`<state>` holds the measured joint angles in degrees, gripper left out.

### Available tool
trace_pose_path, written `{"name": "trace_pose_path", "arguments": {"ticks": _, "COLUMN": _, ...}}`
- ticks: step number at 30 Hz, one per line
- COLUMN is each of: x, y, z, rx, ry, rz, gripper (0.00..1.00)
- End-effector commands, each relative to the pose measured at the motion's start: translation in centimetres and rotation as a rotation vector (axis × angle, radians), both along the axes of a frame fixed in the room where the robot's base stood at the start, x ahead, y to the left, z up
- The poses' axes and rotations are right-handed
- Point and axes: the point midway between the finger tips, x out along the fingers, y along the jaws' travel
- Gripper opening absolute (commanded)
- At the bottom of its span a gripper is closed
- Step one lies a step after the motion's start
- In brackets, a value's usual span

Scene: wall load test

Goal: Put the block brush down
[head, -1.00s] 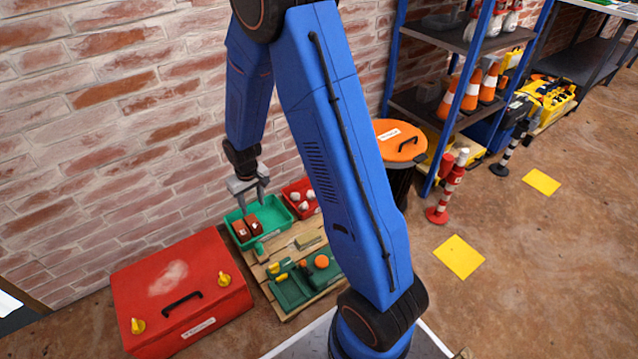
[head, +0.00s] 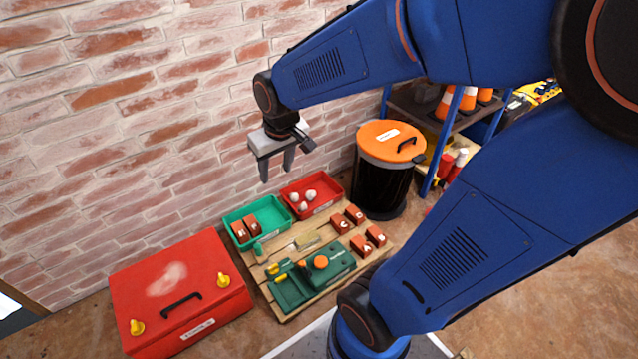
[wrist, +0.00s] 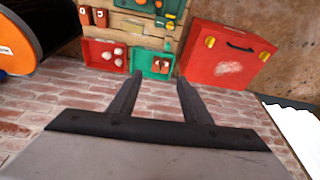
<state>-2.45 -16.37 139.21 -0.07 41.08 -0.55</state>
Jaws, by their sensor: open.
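A tan, brush-like block (head: 307,242), probably the block brush, lies on the wooden pallet (head: 284,312), between the trays and the green case. Its fine shape is too small to make out. My gripper (head: 276,176) is open and empty, held in the air in front of the brick wall, above the green tray (head: 284,228) and the red tray (head: 331,203). In the wrist view my gripper (wrist: 160,78) shows two spread fingers with nothing between them. The green tray (wrist: 139,62) lies beyond the fingertips there.
The green tray holds two brick-red blocks; the red tray holds pale round lumps. More brick-red blocks (head: 362,246) and a green case (head: 325,272) occupy the pallet. A red box (head: 185,290) stands left, an orange-lidded black bin (head: 378,190) right, shelving behind it.

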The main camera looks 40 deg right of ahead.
Motion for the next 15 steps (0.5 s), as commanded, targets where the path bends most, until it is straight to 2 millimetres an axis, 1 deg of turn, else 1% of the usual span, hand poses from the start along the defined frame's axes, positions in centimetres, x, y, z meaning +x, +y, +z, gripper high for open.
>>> {"name": "trace_pose_path", "arguments": {"ticks": 1, "x": -1.2, "y": -0.2, "z": 1.0, "rx": 0.001, "ry": -0.015, "rz": -0.004, "gripper": 0.44}}
{"name": "trace_pose_path", "arguments": {"ticks": 6, "x": -5.2, "y": -0.7, "z": 3.4, "rx": 0.002, "ry": -0.048, "rz": -0.017, "gripper": 0.44}}
{"name": "trace_pose_path", "arguments": {"ticks": 12, "x": -9.9, "y": -1.1, "z": 5.4, "rx": 0.004, "ry": -0.086, "rz": -0.031, "gripper": 0.44}}
{"name": "trace_pose_path", "arguments": {"ticks": 15, "x": -12.2, "y": -1.3, "z": 6.1, "rx": 0.005, "ry": -0.103, "rz": -0.037, "gripper": 0.44}}
